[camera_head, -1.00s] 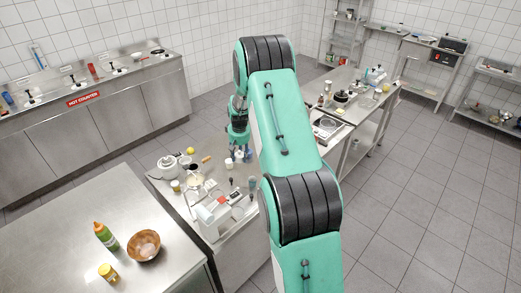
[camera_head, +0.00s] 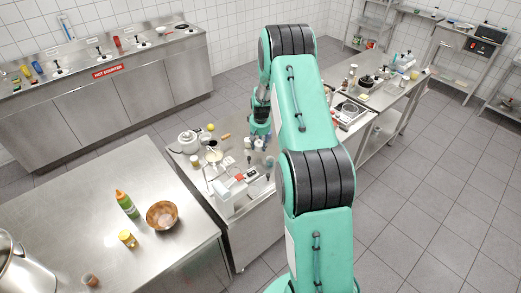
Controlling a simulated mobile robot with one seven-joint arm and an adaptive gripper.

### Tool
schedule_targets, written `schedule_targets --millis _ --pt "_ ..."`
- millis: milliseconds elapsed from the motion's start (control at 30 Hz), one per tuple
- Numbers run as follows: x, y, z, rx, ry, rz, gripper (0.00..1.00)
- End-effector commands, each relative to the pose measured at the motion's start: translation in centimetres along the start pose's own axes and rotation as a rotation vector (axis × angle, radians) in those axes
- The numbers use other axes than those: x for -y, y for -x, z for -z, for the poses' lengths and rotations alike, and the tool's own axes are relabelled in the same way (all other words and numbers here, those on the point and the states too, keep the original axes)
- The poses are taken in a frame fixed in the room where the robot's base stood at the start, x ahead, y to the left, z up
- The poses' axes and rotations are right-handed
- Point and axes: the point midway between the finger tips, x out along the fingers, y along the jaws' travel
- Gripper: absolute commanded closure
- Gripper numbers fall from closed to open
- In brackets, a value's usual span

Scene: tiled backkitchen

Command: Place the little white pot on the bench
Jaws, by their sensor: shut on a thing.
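My gripper (camera_head: 258,134) is small in the picture, past the bend of my green arm, over the far part of a cluttered steel bench (camera_head: 255,222). It points down, and its fingers are shut on a small white thing (camera_head: 248,143), which looks like the little white pot. My arm and the small size hide the exact grip. I cannot tell whether the pot touches the bench top.
A white kettle-like pot (camera_head: 188,142), a yellow fruit (camera_head: 211,127) and a white appliance (camera_head: 228,197) crowd the bench. The nearer steel table (camera_head: 75,215) holds a sauce bottle (camera_head: 126,204), a wooden bowl (camera_head: 162,214) and a yellow jar (camera_head: 127,239). Its middle is bare.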

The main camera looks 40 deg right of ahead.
Motion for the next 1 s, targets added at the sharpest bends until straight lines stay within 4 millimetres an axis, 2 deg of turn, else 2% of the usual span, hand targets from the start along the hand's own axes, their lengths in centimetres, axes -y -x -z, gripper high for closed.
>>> schedule_targets --millis 100,500,800,1000 --pt "0.0 -0.8 -0.1 0.0 0.0 0.0 1.0" --pt "0.0 -1.2 -0.1 0.0 0.0 0.0 1.0" --pt "0.1 -4.1 -0.6 0.0 0.0 0.0 1.0" --pt "0.0 -4.7 -0.6 -0.001 0.0 0.0 1.0"
